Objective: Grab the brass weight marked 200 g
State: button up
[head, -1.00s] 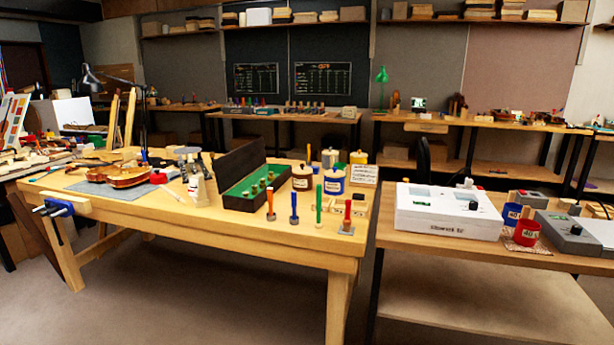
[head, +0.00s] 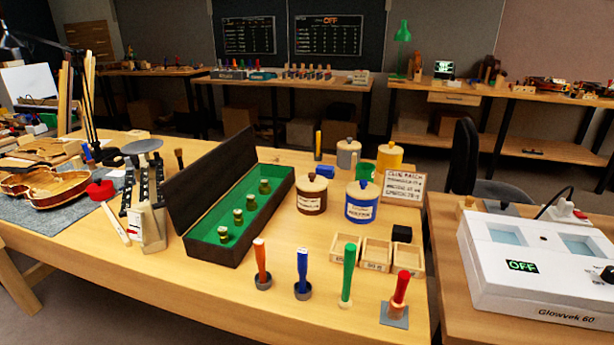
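A long dark case (head: 190,231) with a green lining stands open on the wooden bench (head: 330,320), its lid raised on the left side. Several small brass weights stand in a row inside it, from the nearest one (head: 223,234) to the farthest one (head: 265,186). The markings on the weights are too small to read, so I cannot tell which is the 200 g one. My gripper is not in view.
Upright coloured-handled tools (head: 302,270) stand along the bench's front right. Brown (head: 312,195) and blue (head: 362,203) lidded jars are right of the case. A scale-like stand (head: 146,215) and a violin (head: 60,188) are left. A white device (head: 535,262) sits on the right table.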

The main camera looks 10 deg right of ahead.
aim_at(265, 189)
jog(key=i+j, duration=0.2)
jog(key=i+j+z, duration=0.1)
jog(key=j, duration=0.3)
jog(key=i+j+z, duration=0.1)
jog(key=i+j, duration=0.35)
jog(key=j, duration=0.2)
jog(key=i+j+z, duration=0.1)
jog(key=j, duration=0.25)
jog(key=i+j, duration=0.25)
jog(key=i+j+z, duration=0.1)
jog(key=j, duration=0.35)
jog(key=i, duration=0.05)
